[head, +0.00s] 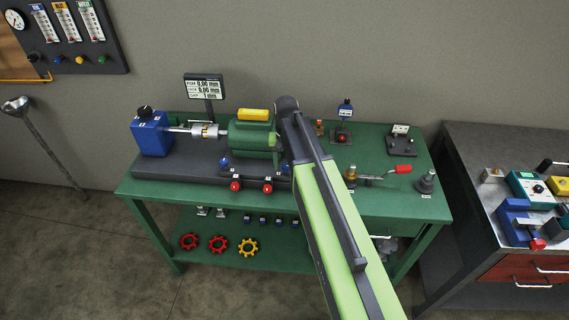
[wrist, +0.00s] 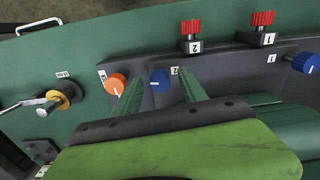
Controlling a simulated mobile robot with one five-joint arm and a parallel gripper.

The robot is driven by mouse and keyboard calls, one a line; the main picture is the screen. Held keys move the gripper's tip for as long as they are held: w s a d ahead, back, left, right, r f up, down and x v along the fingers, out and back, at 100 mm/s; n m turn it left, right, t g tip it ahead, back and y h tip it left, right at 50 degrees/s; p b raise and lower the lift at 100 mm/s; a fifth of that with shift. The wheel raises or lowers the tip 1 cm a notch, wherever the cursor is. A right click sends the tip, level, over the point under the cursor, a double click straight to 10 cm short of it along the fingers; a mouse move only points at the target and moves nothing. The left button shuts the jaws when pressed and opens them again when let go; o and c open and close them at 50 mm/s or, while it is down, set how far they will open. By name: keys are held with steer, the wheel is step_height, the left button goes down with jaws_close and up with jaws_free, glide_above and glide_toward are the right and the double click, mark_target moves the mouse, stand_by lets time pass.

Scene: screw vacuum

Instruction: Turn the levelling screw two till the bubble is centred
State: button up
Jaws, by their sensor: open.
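In the wrist view a blue knob (wrist: 160,80) with a white pointer line stands beside a tag reading 2. My gripper (wrist: 160,77) is open, with one green finger on each side of this knob in the picture. I cannot tell whether the fingers touch it. A second blue knob (wrist: 305,62), tagged 1, is at the right edge. A yellow block (head: 253,115) sits on top of the green motor (head: 252,138) in the head view; no bubble can be made out. My arm hides the gripper in the head view.
An orange knob (wrist: 115,82) is close to the left finger. Red knobs (wrist: 191,28) (wrist: 263,19) stand along the front edge. A crank with a brass hub (wrist: 58,100) is at the left.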

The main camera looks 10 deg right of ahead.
step_height(320, 180, up, 18)
steer(key=p, duration=1.7)
steer(key=shift+f, duration=0.25)
steer(key=b, duration=0.9)
glide_above(286, 166)
steer(key=s, duration=0.5)
step_height(286, 166, down, 10)
steer(key=r, duration=0.1)
steer(key=s+f+n+b, duration=0.2)
steer(key=s, duration=0.7)
steer(key=shift+a+f+n, duration=0.2)
steer(key=shift+f+n, duration=0.1)
steer(key=shift+f, duration=0.1)
